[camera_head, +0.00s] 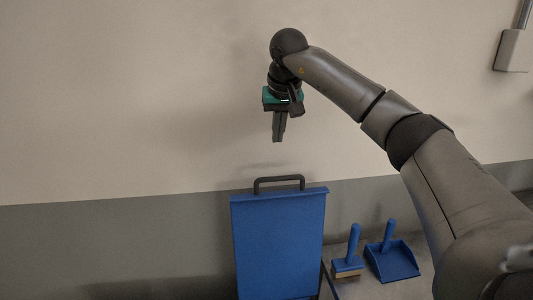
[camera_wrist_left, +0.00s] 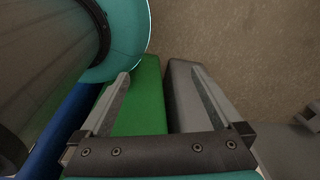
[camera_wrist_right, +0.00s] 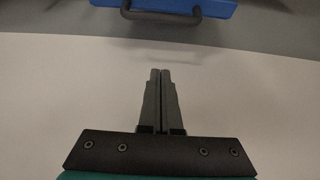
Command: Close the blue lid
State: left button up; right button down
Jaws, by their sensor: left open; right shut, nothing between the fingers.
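The blue lid (camera_head: 279,243) stands upright in the head view, with a dark handle (camera_head: 279,180) on its top edge. The top of the blue lid (camera_wrist_right: 180,6) and its handle (camera_wrist_right: 160,17) also show at the top of the right wrist view. My right gripper (camera_head: 279,140) hangs fingers down above the lid, apart from the handle. In the right wrist view my right gripper (camera_wrist_right: 160,72) is shut and empty. My left gripper (camera_wrist_left: 160,75) shows only in the left wrist view; it is open. The lower part of the lid is cut off by the head view's bottom edge.
A blue brush (camera_head: 350,255) and a blue dustpan (camera_head: 392,260) are to the right of the lid. A plain wall (camera_head: 120,100) rises behind. A grey box (camera_head: 513,50) is on the wall at upper right. The space left of the lid looks clear.

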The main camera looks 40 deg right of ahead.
pick_arm(q)
jog(key=shift+g, duration=0.4)
jog(key=s, duration=0.2)
jog(key=s+f, duration=0.1)
jog(key=s, duration=0.1)
jog(key=shift+a+b, duration=0.1)
jog(key=shift+b, duration=0.25)
pick_arm(e)
jog(key=f, duration=0.9)
jog(key=shift+s+a+f, duration=0.1)
jog(key=shift+s+f, duration=0.05)
jog(key=shift+s, duration=0.15)
pick_arm(q)
jog(key=shift+s+a, duration=0.1)
jog(key=shift+s, duration=0.05)
